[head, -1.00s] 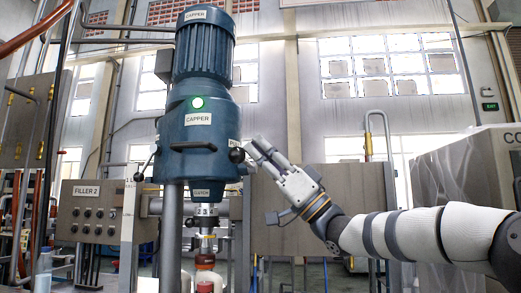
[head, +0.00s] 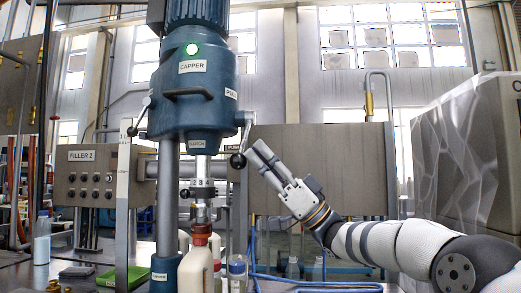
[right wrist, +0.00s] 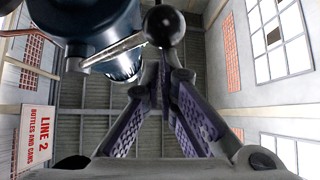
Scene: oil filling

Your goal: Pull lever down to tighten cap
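The blue capper (head: 194,100) stands left of centre in the head view, with a green light on its front. Its lever ends in a black ball knob (head: 238,160), which hangs low at the capper's right side. The steel spindle (head: 202,185) reaches down to the reddish-brown cap (head: 201,238) on a white bottle (head: 197,266). My right gripper (head: 256,150) is just right of the knob. In the right wrist view the knob (right wrist: 164,26) shows beyond the fingertips, and the fingers stand apart with no clear hold on it. My left gripper is out of view.
A grey panel box (head: 315,170) stands behind my right gripper. A control box marked FILLER 2 (head: 90,182) is at left. A smaller bottle (head: 237,272) stands right of the white one. A green tray (head: 125,276) lies at lower left.

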